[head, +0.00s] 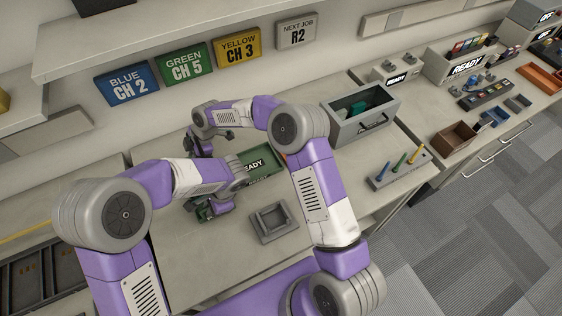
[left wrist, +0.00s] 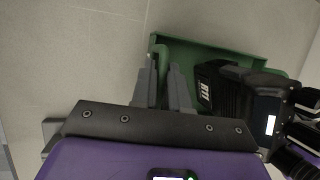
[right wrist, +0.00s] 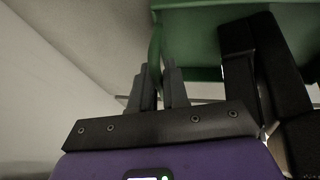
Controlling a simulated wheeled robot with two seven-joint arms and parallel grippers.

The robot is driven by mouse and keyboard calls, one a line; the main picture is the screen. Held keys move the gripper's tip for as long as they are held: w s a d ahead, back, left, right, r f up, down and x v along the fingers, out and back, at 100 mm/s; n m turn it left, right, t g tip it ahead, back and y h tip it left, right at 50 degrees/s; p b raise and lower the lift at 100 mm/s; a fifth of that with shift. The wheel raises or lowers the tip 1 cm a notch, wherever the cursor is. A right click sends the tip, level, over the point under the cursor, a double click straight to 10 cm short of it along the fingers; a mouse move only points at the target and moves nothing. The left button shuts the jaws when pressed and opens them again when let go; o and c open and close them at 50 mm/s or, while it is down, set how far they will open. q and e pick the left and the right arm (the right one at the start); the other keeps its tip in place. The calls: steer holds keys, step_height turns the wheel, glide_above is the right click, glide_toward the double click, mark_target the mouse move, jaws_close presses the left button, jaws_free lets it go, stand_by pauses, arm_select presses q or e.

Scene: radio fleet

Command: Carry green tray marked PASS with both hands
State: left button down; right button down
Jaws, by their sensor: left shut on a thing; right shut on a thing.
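A green tray (head: 262,158) lies between my two arms in the head view. The lettering that shows on it ends in "EADY"; I see no PASS mark. My left gripper (head: 205,212) is shut on the tray's near-left part; in the left wrist view its fingers (left wrist: 165,75) close on the green edge of the tray (left wrist: 225,52). My right gripper (right wrist: 157,78) is shut on the tray's green edge (right wrist: 195,35) in the right wrist view. A black radio-like thing (left wrist: 222,88) with a white label lies over the tray in the left wrist view. My arms hide much of the tray.
A grey square holder (head: 272,223) sits on the bench near the tray. A grey bin (head: 362,125) with green contents and a peg stand (head: 400,168) stand to the right. A brown box (head: 455,138) is on the farther bench. Coloured channel signs line the wall.

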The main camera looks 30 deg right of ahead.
arm_select(q)
steer(key=shift+f+b, duration=0.4)
steer(key=shift+f, duration=0.1)
arm_select(e)
steer(key=shift+f, duration=0.5)
arm_select(q)
steer(key=c, duration=1.1)
jaws_free()
arm_select(e)
steer(key=c, duration=1.1)
jaws_free()
arm_select(q)
steer(key=shift+r, duration=0.15)
arm_select(e)
steer(key=shift+r, duration=0.1)
steer(key=shift+d+r, duration=0.1)
steer(key=shift+r, duration=0.05)
arm_select(q)
steer(key=v, duration=1.2)
arm_select(e)
steer(key=v, duration=1.1)
steer(key=shift+s+r, duration=0.15)
steer(key=shift+r, duration=0.15)
